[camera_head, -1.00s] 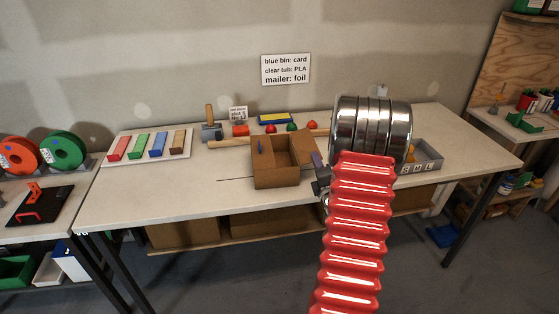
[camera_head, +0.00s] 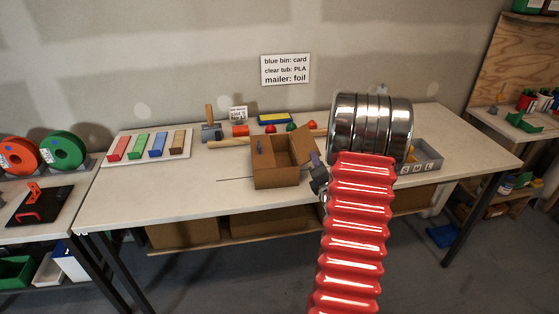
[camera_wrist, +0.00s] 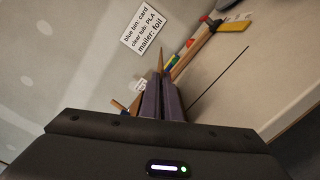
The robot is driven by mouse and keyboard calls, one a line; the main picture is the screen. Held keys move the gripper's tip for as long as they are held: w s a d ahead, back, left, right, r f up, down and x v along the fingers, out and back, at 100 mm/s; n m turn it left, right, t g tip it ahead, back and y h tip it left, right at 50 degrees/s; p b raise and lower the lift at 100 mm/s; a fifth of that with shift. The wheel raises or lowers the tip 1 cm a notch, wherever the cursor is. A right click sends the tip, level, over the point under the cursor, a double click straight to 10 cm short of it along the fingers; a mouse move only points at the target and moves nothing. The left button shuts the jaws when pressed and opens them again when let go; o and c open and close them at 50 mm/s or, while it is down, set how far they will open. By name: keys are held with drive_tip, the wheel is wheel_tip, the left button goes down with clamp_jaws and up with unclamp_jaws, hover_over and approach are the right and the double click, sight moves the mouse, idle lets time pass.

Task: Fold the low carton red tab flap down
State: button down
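The low brown carton (camera_head: 277,178) stands on the workbench with its top open. A brown flap (camera_head: 303,145) stands up at its right side, and a small purple piece (camera_head: 260,146) shows at its left. I cannot make out a red tab on any flap. My gripper (camera_head: 316,159) is just right of the carton, close to the right flap; contact cannot be told. In the wrist view its two purple fingers (camera_wrist: 161,97) lie side by side, almost together, with a thin brown edge (camera_wrist: 160,62) showing beyond their tips. My red arm and metal joint hide the bench behind them.
A tray of coloured blocks (camera_head: 113,161) lies to the left. A wooden roller (camera_head: 228,143), red and green balls and a yellow-blue block (camera_head: 275,119) are behind the carton. A grey sorter (camera_head: 427,160) is at the right. The front left of the bench is clear.

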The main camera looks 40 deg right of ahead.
drive_tip(key=shift+w+a+r+n, duration=0.1)
drive_tip(key=shift+a+r+n, duration=0.1)
drive_tip(key=shift+n, duration=0.7)
drive_tip(key=shift+w+a+r+n, duration=0.15)
drive_tip(key=shift+a+r+n, duration=0.1)
drive_tip(key=shift+n, duration=0.5)
drive_tip(key=shift+w+a+r+n, duration=0.15)
drive_tip(key=shift+a+r+n, duration=0.1)
drive_tip(key=shift+n, duration=0.45)
drive_tip(key=shift+w+a+r+n, duration=0.15)
drive_tip(key=shift+a+r+n, duration=0.1)
drive_tip(key=shift+n, duration=0.5)
drive_tip(key=n, duration=0.1)
drive_tip(key=a+n, duration=0.1)
drive_tip(key=n, duration=0.1)
drive_tip(key=w+n, duration=0.1)
drive_tip(key=shift+a+r+n, duration=0.25)
drive_tip(key=shift+a+n, duration=0.05)
drive_tip(key=c, duration=2.3)
unclamp_jaws()
drive_tip(key=shift+w+r, duration=0.1)
